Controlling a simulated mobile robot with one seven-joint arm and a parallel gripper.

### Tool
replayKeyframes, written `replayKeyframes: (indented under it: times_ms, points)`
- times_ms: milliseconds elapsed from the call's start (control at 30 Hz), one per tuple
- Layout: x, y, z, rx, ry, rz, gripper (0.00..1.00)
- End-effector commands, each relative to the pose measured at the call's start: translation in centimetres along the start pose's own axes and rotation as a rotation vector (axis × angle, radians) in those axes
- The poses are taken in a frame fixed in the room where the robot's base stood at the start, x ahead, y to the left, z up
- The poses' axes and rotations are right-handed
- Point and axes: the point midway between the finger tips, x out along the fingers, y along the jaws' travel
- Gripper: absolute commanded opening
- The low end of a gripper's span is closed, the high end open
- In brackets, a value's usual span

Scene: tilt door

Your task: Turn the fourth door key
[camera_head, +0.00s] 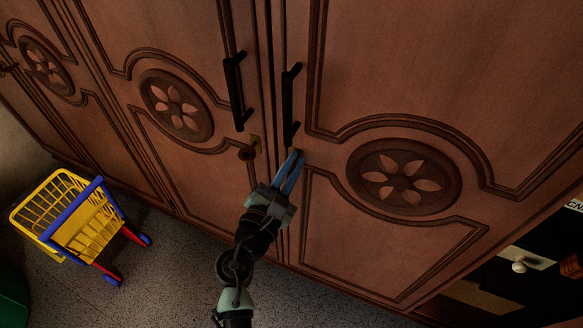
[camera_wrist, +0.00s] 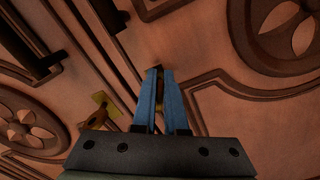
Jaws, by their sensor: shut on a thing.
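A brown wooden wardrobe has several carved doors with flower medallions. My gripper (camera_head: 292,160) reaches up to the left edge of the rightmost door (camera_head: 440,90), just below its black handle (camera_head: 289,105). In the wrist view the two blue fingers (camera_wrist: 160,85) point at the door and are shut on a small brownish key (camera_wrist: 159,98). The fingers hide most of this key, and its turn angle cannot be told. Another key (camera_head: 247,152) with a brass plate sits on the neighbouring door to the left; it also shows in the wrist view (camera_wrist: 97,116).
The neighbouring door's black handle (camera_head: 237,90) is close to the left of my gripper. A yellow and blue toy cart (camera_head: 80,222) stands on the grey floor at lower left. A dark shelf (camera_head: 530,265) with small objects is at lower right.

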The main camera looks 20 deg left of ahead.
Motion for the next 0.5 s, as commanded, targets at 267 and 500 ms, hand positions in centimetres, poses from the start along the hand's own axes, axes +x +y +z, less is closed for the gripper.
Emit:
replayKeyframes:
  times_ms: [267,500]
  points:
    - [0.00,-0.58,-0.35,0.266,-0.001,0.001,0.00]
    - [0.00,-0.89,-0.51,0.494,-0.001,0.001,0.00]
